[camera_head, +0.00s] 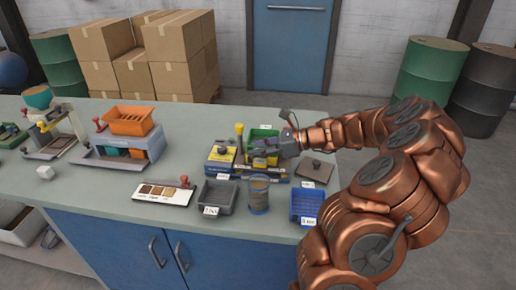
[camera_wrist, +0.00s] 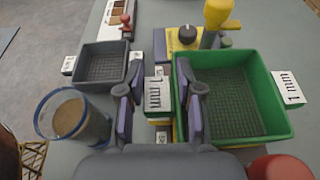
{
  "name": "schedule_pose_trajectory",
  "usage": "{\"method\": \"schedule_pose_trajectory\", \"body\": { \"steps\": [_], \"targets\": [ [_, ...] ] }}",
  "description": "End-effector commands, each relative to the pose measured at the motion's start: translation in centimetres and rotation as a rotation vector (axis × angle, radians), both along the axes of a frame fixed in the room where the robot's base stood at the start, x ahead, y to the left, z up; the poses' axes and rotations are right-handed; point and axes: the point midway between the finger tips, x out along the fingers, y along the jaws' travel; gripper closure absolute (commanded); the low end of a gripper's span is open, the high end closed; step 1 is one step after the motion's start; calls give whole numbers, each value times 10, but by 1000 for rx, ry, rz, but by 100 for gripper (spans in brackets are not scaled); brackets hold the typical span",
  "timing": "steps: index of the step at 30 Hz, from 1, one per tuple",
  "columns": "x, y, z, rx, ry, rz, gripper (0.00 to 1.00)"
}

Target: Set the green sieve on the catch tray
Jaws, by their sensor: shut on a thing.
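The green sieve (camera_wrist: 283,117) is a rectangular tray with a dark mesh floor and white 1 mm labels. In the head view the green sieve (camera_head: 263,133) shows behind my gripper (camera_head: 272,149), over the yellow and blue unit (camera_head: 222,158). In the wrist view my gripper (camera_wrist: 160,108) has its fingers on either side of the sieve's labelled left end, the right finger by the green wall. It is shut on the sieve. I cannot make out the catch tray; the fingers and sieve hide part of the unit. Whether the sieve touches it is unclear.
A grey sieve (camera_head: 215,197), a clear jar of grain (camera_head: 258,194) and a blue sieve (camera_head: 306,206) stand along the front edge. A sample board (camera_head: 163,192) lies left. A yellow-topped post (camera_wrist: 216,14) rises beside the green sieve.

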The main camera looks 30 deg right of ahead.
Motion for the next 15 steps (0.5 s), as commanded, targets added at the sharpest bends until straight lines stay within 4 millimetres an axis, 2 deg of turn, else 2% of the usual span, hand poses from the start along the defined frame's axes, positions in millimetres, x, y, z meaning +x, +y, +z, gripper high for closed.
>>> {"method": "schedule_pose_trajectory", "body": {
  "steps": [1,9,15],
  "targets": [
    [0,0,0,0,0,0,62],
    [0,0,0,0,0,0,36],
    [0,0,0,0,0,0,36]
  ]
}}
